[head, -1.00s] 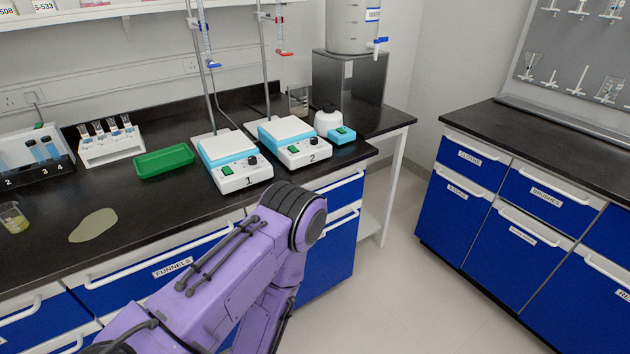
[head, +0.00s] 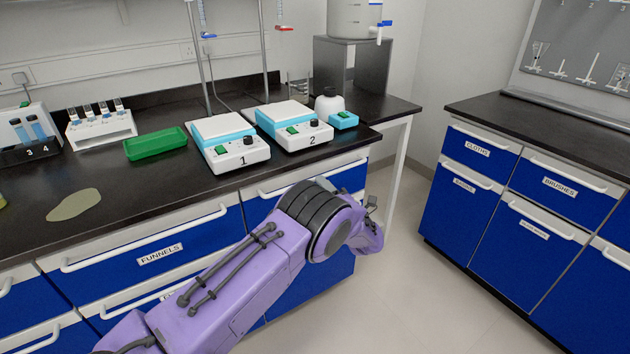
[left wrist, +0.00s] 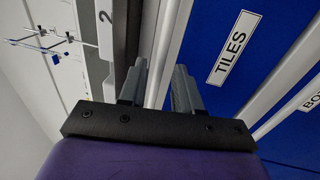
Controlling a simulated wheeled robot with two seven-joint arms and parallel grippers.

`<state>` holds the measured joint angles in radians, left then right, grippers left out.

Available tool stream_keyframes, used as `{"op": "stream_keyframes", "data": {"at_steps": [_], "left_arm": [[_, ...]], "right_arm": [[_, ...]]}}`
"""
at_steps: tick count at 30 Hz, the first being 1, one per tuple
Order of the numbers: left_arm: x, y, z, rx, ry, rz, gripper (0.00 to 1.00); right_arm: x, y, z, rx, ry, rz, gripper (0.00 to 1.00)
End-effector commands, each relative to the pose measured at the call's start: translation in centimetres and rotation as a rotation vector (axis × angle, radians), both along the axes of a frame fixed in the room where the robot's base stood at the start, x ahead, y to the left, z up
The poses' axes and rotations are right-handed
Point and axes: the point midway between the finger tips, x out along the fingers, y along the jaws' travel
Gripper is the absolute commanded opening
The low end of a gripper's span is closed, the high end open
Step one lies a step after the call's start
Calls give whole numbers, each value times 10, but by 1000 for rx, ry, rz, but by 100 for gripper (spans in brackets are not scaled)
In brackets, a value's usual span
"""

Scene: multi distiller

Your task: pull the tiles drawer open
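The tiles drawer (head: 350,181) is a blue-fronted drawer under the counter below hotplate 2, and it looks closed. Its white handle (head: 343,169) runs along the top, partly hidden by my left arm. In the left wrist view its TILES label (left wrist: 233,49) shows sideways, right of the fingers. My left gripper (left wrist: 158,88) is open, with its two grey fingers apart. The pale handle bar (left wrist: 172,42) passes between or just beyond them; I cannot tell whether they touch it. In the head view the fingertips are mostly hidden behind my arm. My right gripper is out of view.
The funnels drawer (head: 160,245) is to the left. Hotplate 1 (head: 228,143) and hotplate 2 (head: 294,127) stand near the counter edge above. Another drawer's handle (left wrist: 290,82) lies right of the TILES label. The floor (head: 410,290) between the benches is clear.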

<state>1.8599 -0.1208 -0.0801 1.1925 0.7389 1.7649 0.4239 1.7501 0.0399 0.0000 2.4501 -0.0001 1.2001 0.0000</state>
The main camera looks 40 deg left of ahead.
Motion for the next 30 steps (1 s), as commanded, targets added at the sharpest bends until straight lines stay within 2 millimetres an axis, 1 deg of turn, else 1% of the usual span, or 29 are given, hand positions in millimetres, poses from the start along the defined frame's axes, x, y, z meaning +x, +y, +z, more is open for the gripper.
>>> {"op": "stream_keyframes", "data": {"at_steps": [1, 3, 6, 9, 16, 17, 18, 19, 20, 30], "left_arm": [[4, 10, 2, 0, 1, 1, 33], [8, 22, 4, 0, 2, 0, 33], [14, 33, 7, 1, 3, -1, 33], [16, 38, 8, 1, 3, -1, 33], [16, 39, 8, 2, 4, -3, 33], [16, 39, 8, 2, 4, -3, 26], [16, 39, 7, 2, 4, -3, 13], [16, 39, 7, 2, 4, -3, 4], [16, 39, 7, 2, 4, -3, 0], [14, 39, 7, 1, 5, 8, 0]], "right_arm": [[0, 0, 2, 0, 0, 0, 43], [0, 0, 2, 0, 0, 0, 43], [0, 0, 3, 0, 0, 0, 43], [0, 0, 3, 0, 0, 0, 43], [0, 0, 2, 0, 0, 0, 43], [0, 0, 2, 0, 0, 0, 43], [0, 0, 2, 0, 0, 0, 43], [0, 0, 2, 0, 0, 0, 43], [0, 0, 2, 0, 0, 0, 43], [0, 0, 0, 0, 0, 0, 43]]}}
